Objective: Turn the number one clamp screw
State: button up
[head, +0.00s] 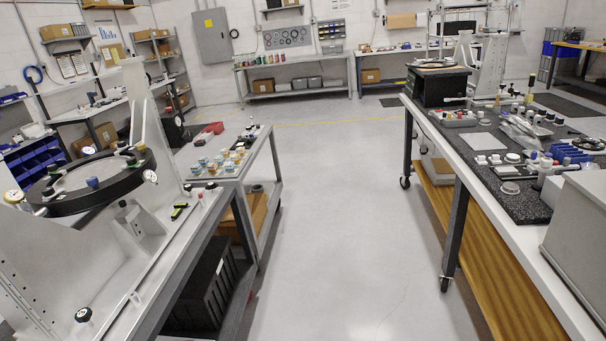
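A mirror fixture stands on the bench at the left, with a thick black ring (125,188) held by a grey upright frame (143,110). A black-topped knob (83,315) stands lower on the fixture's grey base. I cannot tell which of these is the number one clamp screw, as no number is readable. My gripper is not in view.
A clear grey floor aisle (330,220) runs between the left bench (190,262) and the right bench (455,165). A wheeled cart (228,172) with small jars stands beyond the left bench. A grey box (580,235) sits at the right bench's near end. Shelves line the back wall.

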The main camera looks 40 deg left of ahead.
aim_at(131, 162)
jog(key=u, duration=0.1)
jog(key=i, duration=1.35)
jog(key=u, duration=0.6)
jog(key=i, duration=1.25)
jog(key=u, duration=1.45)
jog(key=i, duration=1.1)
jog(key=u, duration=0.6)
